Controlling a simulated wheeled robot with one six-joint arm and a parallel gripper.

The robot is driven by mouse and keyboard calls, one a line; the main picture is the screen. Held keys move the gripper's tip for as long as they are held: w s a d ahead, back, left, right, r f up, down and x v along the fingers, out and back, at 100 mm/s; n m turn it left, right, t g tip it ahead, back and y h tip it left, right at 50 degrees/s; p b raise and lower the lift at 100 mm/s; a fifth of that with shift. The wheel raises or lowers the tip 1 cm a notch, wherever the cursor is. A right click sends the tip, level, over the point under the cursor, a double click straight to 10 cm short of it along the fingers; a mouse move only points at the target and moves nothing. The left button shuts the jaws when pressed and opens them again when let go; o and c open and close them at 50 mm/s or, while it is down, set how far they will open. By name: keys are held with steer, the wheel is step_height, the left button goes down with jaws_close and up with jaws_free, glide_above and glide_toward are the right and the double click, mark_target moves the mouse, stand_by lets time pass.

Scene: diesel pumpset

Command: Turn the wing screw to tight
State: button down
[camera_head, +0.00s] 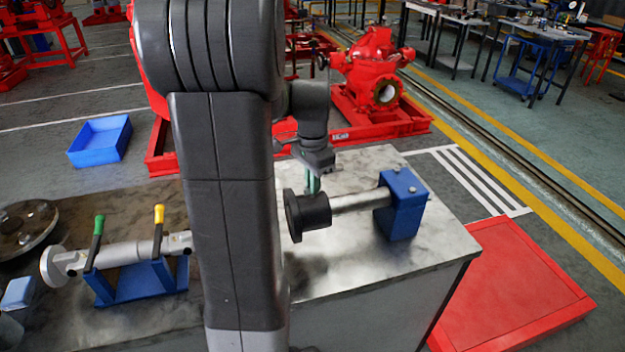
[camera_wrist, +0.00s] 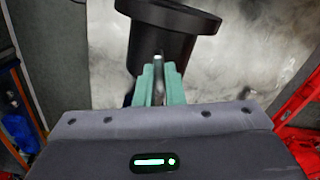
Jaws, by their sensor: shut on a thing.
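In the wrist view my gripper (camera_wrist: 159,72) points its two green fingers at the black flanged hub (camera_wrist: 168,28). The fingers are shut on a small, narrow metal piece between them, which looks like the wing screw (camera_wrist: 158,66) at the hub's side. Most of the screw is hidden by the fingers, so its turn angle cannot be told. In the head view my gripper (camera_head: 313,183) reaches down just behind the black hub (camera_head: 312,212), and the screw does not show there. The hub sits on a silver shaft (camera_head: 355,201) that runs into a blue block (camera_head: 402,205).
The shaft assembly stands on a metal-topped bench (camera_head: 375,262). To the left, a blue stand (camera_head: 140,283) holds another shaft with green and yellow handles. A red pump (camera_head: 375,70) stands behind, and a red platform (camera_head: 510,290) lies at the right. The bench's right front is clear.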

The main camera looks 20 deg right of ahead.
steer(key=shift+m, duration=1)
steer(key=c, duration=1.5)
jaws_free()
step_height(320, 180, up, 14)
steer(key=shift+f, duration=0.1)
step_height(320, 180, down, 14)
steer(key=shift+r, duration=0.1)
